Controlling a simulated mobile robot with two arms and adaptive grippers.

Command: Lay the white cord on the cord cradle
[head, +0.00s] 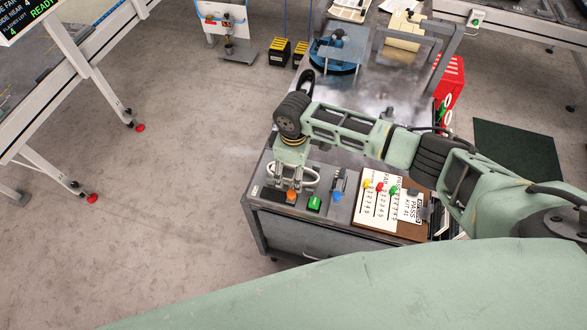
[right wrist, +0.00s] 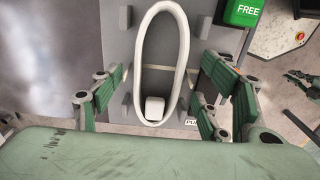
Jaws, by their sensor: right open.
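The white cord (right wrist: 182,60) forms a long narrow loop with a white block (right wrist: 154,108) at its lower end in the right wrist view. It lies over a grey panel with raised grey tabs (right wrist: 195,52) along both sides, which looks like the cord cradle. I cannot tell whether the cord rests on it or is slightly above. My right gripper (right wrist: 165,95) is open, its green fingers on either side of the loop's lower end, apart from it. In the head view, this gripper (head: 291,180) points down at the table corner, with white cord (head: 312,178) showing beside it.
A green FREE block (right wrist: 243,12) is beside the panel. Orange (head: 291,196), green (head: 314,204) and blue (head: 337,197) pieces line the table's front edge. A board with coloured tags (head: 372,212) lies right of them. Open floor lies left.

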